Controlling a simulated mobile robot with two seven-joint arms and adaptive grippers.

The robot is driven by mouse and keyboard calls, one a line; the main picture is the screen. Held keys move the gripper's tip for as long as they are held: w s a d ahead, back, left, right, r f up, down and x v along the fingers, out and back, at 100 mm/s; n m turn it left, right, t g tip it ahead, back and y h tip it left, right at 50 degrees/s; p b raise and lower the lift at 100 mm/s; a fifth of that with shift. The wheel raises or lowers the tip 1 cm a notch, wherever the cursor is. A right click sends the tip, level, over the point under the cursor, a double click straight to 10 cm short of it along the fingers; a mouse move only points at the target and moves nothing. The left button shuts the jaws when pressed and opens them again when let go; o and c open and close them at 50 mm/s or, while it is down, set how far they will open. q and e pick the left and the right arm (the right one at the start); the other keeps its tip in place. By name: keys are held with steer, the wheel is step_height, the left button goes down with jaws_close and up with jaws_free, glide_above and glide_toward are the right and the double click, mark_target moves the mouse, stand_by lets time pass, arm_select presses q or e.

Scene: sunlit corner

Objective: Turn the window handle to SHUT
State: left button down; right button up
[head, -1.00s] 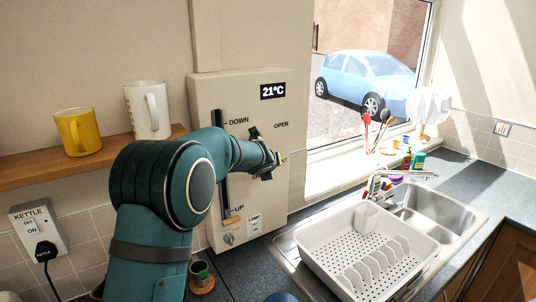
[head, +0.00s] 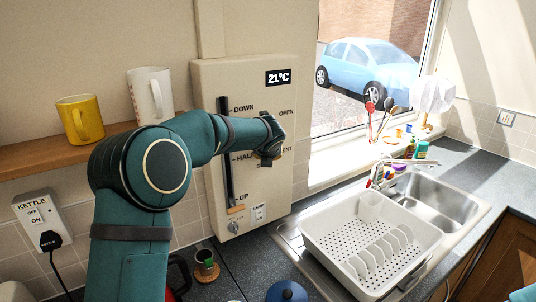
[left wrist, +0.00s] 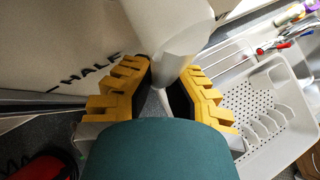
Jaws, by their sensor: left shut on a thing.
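The wall panel (head: 243,84) has OPEN and a partly hidden label ending in ENT on its right side. My left gripper (head: 269,155) is at the panel between these labels and largely hides the window handle in the head view. In the left wrist view, my left gripper (left wrist: 168,78) has its yellow-padded fingers on either side of the pale grey handle (left wrist: 178,42), shut on it. No SHUT label shows; my arm may cover it. My right gripper is not in view.
A vertical slider (head: 228,150) marked DOWN, HALF and UP is left of the gripper, behind my arm. A sink with a white dish rack (head: 318,240) stands at the right. Mugs (head: 80,119) sit on the left shelf. A blue lid (head: 286,292) is in front.

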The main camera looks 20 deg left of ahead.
arm_select(q)
steer(key=shift+a+f, duration=0.1)
steer(key=shift+f, duration=0.1)
steer(key=c, duration=1)
jaws_free()
steer(key=shift+o, duration=0.4)
steer(key=shift+w, duration=0.1)
steer(key=shift+r, duration=0.1)
steer(key=shift+s+r, duration=0.25)
steer(key=v, duration=1.1)
steer(key=shift+s, duration=0.15)
steer(key=shift+f, duration=0.1)
